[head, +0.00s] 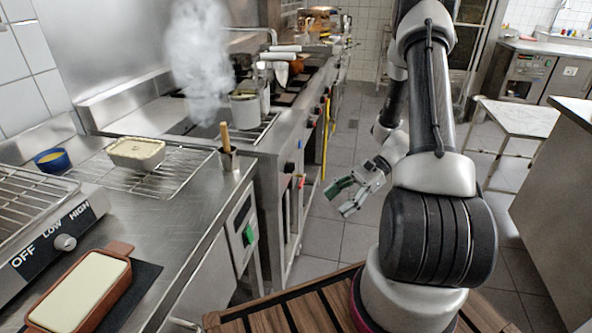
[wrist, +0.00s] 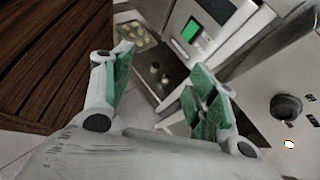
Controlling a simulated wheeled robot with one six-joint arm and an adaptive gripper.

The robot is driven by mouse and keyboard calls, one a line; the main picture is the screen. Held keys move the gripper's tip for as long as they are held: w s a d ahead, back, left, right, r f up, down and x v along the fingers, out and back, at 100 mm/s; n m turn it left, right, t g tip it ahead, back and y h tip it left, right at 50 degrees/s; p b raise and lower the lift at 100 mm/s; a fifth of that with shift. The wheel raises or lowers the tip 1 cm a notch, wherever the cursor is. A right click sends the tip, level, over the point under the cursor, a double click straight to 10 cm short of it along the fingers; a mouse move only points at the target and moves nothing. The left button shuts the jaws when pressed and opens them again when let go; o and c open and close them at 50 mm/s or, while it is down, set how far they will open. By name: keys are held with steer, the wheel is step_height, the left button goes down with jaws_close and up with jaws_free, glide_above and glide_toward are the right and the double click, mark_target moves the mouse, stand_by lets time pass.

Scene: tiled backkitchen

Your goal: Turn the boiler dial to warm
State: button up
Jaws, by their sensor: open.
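My gripper (head: 345,197) is open and empty in the head view, held above the floor in the aisle, right of the steel cooking line. In the wrist view my gripper's (wrist: 158,78) green-padded fingers stand apart. A black round dial (wrist: 287,107) on a steel panel lies right of the fingers, clear of them; small dark marks around it are too small to read. I cannot tell for certain that it is the boiler dial. A grey knob (head: 65,242) marked OFF, LOW and HIGH sits on a counter unit at the left of the head view, far from my gripper.
A steaming pot (head: 245,108) stands on the cooking line. A brown dish (head: 116,272) is on the near counter. A white-topped table (head: 515,117) stands right; tiled floor between is open.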

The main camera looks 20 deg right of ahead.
steer(key=w+f+m+t+y, duration=0.2)
steer(key=w+f+m+t, duration=0.3)
steer(key=w+f+m, duration=0.25)
steer(key=m+t, duration=0.5)
steer(key=t, duration=0.1)
glide_toward(291, 168)
steer(key=w+f, duration=0.2)
steer(key=x, duration=0.7)
steer(key=shift+w+a+r+y, duration=0.15)
steer(key=shift+w+r+y, duration=0.05)
steer(key=shift+r+y, duration=0.1)
steer(key=shift+c, duration=0.3)
steer(key=c, duration=0.9)
